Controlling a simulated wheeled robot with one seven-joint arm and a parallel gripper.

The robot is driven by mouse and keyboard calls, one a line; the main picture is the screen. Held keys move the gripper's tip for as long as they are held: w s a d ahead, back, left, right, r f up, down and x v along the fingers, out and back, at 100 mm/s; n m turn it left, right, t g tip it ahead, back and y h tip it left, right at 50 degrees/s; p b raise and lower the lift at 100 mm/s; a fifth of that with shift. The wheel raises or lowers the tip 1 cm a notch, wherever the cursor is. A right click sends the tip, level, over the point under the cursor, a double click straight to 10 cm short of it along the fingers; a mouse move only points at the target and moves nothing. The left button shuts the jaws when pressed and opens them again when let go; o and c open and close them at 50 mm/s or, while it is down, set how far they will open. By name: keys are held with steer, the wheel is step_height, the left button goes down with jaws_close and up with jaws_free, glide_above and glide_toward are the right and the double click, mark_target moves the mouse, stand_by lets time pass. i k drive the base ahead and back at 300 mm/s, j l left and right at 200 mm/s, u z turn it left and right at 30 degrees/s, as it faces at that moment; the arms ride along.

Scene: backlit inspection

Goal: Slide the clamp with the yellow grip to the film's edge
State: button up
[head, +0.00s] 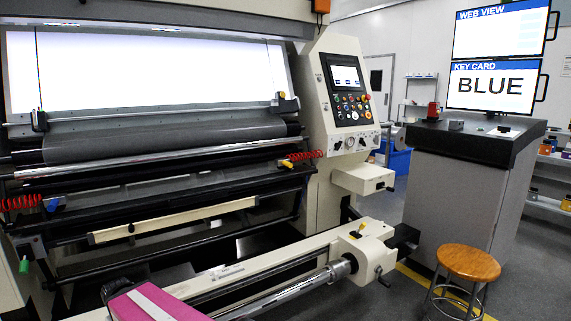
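A grey film (170,139) lies over the wide roller below the bright panel. A small clamp-like block (287,104) sits at the right end of the rail across the panel, with a small yellowish patch; I cannot tell if that is its grip. A dark clamp-like piece (39,121) sits at the rail's left end. A yellow-gripped piece (286,163) sits lower right beside a red coiled hose, near the roller's right end. A blue-gripped piece (53,205) sits lower left by another red coil. My gripper is not in view.
A control panel (346,90) stands right of the rollers. A magenta block with a white stripe (150,304) and a metal shaft (290,292) are in front. A wooden stool (468,263) stands by the dark-topped counter (470,140). A screen (492,86) reads "KEY CARD BLUE".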

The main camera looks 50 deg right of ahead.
mark_target(284, 162)
steer(key=z, duration=1.85)
